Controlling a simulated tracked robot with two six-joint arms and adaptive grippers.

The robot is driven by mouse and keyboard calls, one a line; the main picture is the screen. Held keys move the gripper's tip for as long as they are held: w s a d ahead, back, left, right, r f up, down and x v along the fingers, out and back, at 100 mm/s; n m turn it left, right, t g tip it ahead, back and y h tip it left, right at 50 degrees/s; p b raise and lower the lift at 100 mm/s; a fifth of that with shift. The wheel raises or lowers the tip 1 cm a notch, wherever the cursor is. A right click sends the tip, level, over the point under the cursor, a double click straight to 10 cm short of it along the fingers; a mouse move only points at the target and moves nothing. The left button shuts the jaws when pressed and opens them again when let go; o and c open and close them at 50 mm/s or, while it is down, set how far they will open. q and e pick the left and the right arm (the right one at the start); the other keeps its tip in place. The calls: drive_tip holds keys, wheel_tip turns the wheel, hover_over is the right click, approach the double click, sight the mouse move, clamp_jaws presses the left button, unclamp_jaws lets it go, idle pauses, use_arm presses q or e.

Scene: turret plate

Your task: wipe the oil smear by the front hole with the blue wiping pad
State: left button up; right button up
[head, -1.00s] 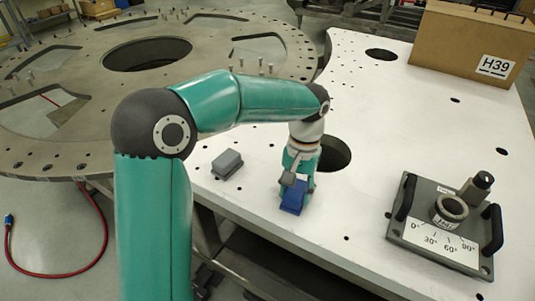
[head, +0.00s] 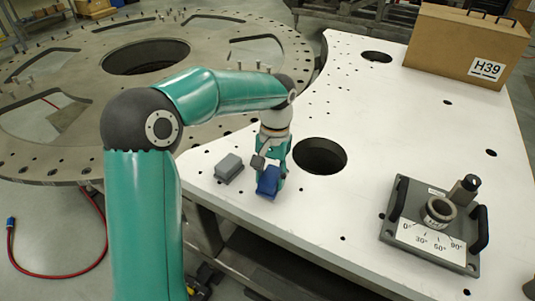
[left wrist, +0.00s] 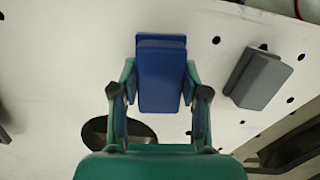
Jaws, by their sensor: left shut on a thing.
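My left gripper (head: 270,172) is shut on the blue wiping pad (head: 268,182), close to the front edge of the white plate. In the left wrist view the pad (left wrist: 161,70) sits between the two fingers (left wrist: 160,95). I cannot tell whether the pad touches the plate. The front hole (head: 320,157) is a dark round opening to the right of the gripper; part of it shows in the left wrist view (left wrist: 122,130). I cannot make out an oil smear in either view. My right gripper is not in view.
A grey block (head: 229,168) lies on the plate just left of the pad. A fixture (head: 425,236) with an angle scale and handles stands at the right. A brown case (head: 455,45) marked H39 stands at the back. The plate's middle is clear.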

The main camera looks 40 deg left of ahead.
use_arm(q)
drive_tip(key=shift+r+p, duration=1.95)
drive_tip(key=shift+r, duration=0.65)
drive_tip(key=shift+f, duration=0.1)
